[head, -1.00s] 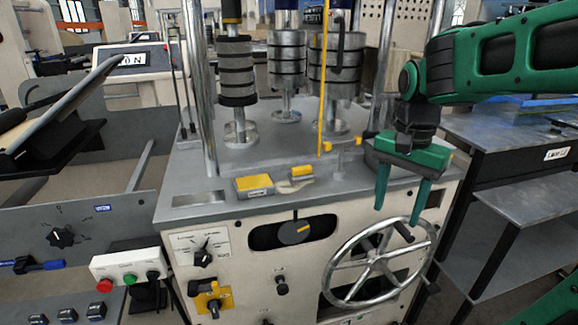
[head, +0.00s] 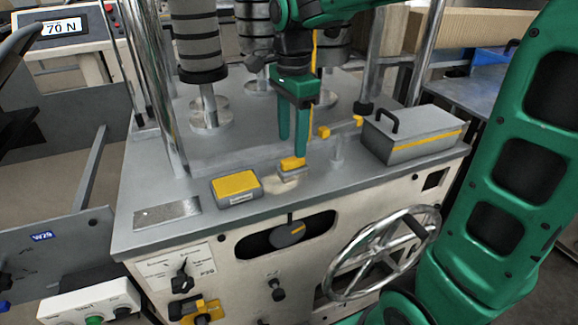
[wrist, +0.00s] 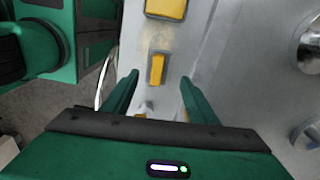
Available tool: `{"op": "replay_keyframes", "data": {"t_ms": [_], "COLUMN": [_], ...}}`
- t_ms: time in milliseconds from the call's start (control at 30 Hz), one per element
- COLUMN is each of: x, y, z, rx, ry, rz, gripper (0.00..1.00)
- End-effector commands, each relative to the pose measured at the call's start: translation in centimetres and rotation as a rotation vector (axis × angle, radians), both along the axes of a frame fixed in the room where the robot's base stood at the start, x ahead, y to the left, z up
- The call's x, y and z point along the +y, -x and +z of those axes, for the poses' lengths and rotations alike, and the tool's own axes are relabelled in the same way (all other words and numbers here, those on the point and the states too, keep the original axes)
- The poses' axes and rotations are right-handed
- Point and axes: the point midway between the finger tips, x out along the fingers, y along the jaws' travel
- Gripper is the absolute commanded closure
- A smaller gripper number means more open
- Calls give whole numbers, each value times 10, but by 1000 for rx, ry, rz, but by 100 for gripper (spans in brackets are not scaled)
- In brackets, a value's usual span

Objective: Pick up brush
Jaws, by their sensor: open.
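The brush (head: 292,164) is a small block with a yellow top and a pale grey lower part. It lies on the grey machine deck (head: 150,185), beside a beige dusty patch. My gripper (head: 293,147) is open and points down, with its green fingertips just above the brush in the head view. In the wrist view the brush (wrist: 157,68) shows between the two fingertips of my gripper (wrist: 159,80). Nothing is held. I cannot tell the exact height left between fingertips and brush.
A yellow-topped grey box (head: 236,187) lies left of the brush. A grey case with a black handle (head: 413,134) stands at the deck's right. Chrome posts and weight stacks (head: 198,40) rise behind. A handwheel (head: 383,255) sits on the machine's front.

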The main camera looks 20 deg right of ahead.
Motion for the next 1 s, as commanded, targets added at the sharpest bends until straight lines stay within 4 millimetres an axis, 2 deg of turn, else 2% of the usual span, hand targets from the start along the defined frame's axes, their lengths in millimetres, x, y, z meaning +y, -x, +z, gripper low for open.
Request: {"op": "replay_keyframes", "data": {"t_ms": [100, 367, 633, 967, 1000], "x": [2, 2, 1, 1, 1], "y": [0, 2, 4, 4, 4], "z": [-16, -33, -69, -75, -75], "rx": [3, 3, 3, 0, 0], "ry": [0, 0, 0, 0, 0], "rz": [4, 6, 7, 7, 6], "gripper": [47, 47, 47, 47, 54]}}
